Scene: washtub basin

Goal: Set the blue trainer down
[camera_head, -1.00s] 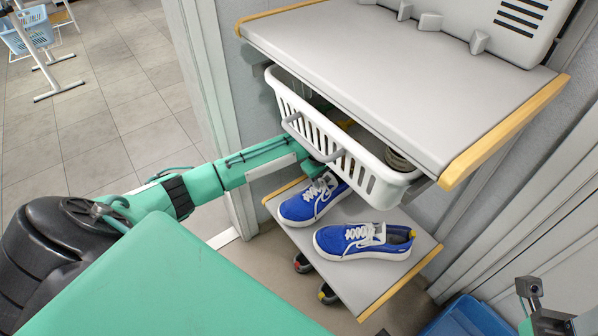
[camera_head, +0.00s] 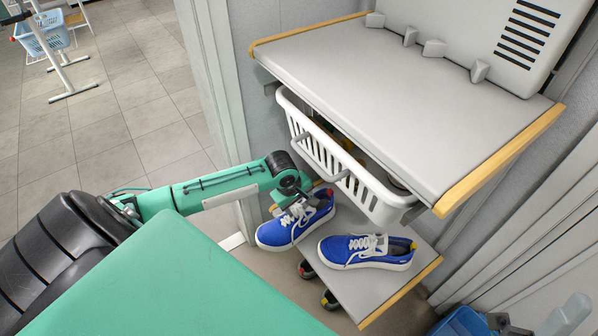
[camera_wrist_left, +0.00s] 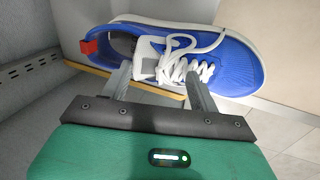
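A blue trainer (camera_head: 293,222) with white laces and a white sole hangs at the front left edge of the lower shelf (camera_head: 375,289), partly beyond it. My left gripper (camera_head: 294,200) is at its laces and tongue. In the left wrist view the trainer (camera_wrist_left: 225,62) lies across the fingers (camera_wrist_left: 158,82), which stand apart with the tongue and laces between them; the exact contact is partly hidden. A second blue trainer (camera_head: 366,250) rests on the lower shelf. A dark part of my right gripper (camera_head: 503,324) shows at the bottom right edge; its fingers are not clear.
A white basket (camera_head: 345,170) sits close above the trainers, under a grey top shelf (camera_head: 400,95) with wooden edges. Dark shoes (camera_head: 328,299) are under the lower shelf. A blue bin (camera_head: 462,322) is at bottom right.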

